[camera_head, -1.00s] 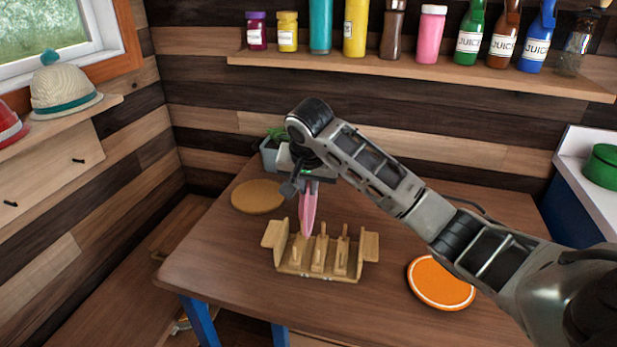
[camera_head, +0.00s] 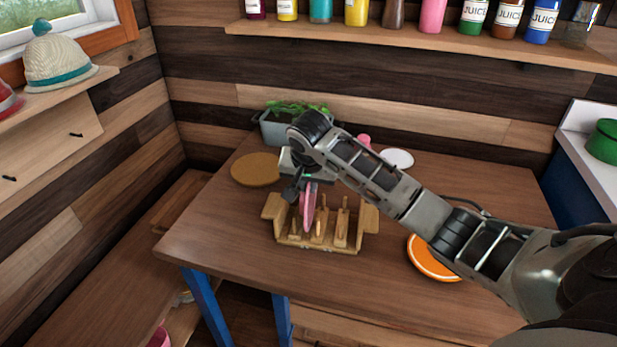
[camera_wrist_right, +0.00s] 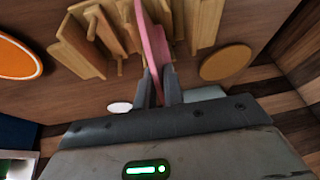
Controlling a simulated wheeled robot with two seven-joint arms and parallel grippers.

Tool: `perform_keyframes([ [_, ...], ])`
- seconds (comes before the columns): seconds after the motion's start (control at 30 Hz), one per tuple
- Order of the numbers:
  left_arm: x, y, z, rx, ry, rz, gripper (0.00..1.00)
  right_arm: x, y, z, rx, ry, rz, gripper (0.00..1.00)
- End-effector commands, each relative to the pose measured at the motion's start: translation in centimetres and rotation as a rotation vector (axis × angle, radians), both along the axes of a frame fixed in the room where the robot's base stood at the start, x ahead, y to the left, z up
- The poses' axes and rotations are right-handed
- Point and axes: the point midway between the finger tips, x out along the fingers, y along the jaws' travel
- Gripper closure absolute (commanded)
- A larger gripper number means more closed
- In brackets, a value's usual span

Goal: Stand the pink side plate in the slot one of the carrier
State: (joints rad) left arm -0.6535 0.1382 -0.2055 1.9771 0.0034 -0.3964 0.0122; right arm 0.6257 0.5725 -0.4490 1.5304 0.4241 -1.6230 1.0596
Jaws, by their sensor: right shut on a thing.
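The wooden carrier (camera_head: 290,243) stands on the table, with upright dividers between its slots; it also shows in the right wrist view (camera_wrist_right: 83,52). The pink side plate (camera_head: 309,207) is held upright, edge-on, by my right gripper (camera_head: 309,181). Its lower part is down among the dividers toward the carrier's left side. I cannot tell whether it touches the slot bottom. In the right wrist view the plate (camera_wrist_right: 153,42) runs between the two shut fingers (camera_wrist_right: 158,88) and beside the carrier's wooden parts. My left gripper is not in view.
An orange plate (camera_head: 429,262) lies right of the carrier, partly behind my arm. A round tan mat (camera_head: 256,169) lies at back left. A planter (camera_head: 283,128) and a white round item (camera_head: 397,158) stand at the back. The table's front is clear.

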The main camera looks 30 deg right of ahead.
Motion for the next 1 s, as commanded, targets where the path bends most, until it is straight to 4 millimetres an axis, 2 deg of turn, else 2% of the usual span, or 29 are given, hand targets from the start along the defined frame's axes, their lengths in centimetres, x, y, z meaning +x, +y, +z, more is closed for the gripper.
perform_keyframes([
  [0.47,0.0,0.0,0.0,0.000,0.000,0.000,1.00,0.0,0.0,-0.5,-0.001,-0.001,0.000,1.00],
  [0.5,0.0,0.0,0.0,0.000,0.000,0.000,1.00,0.0,0.0,-0.5,-0.001,-0.001,0.000,0.79],
  [0.57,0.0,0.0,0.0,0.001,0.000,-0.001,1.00,0.0,0.0,-0.5,-0.001,-0.001,0.000,0.65],
  [0.87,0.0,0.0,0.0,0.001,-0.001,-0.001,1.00,-0.1,0.0,-0.5,0.000,0.001,0.000,0.65],
  [1.0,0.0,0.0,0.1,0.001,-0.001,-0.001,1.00,-0.4,0.3,0.7,0.001,-0.002,0.001,0.65],
])
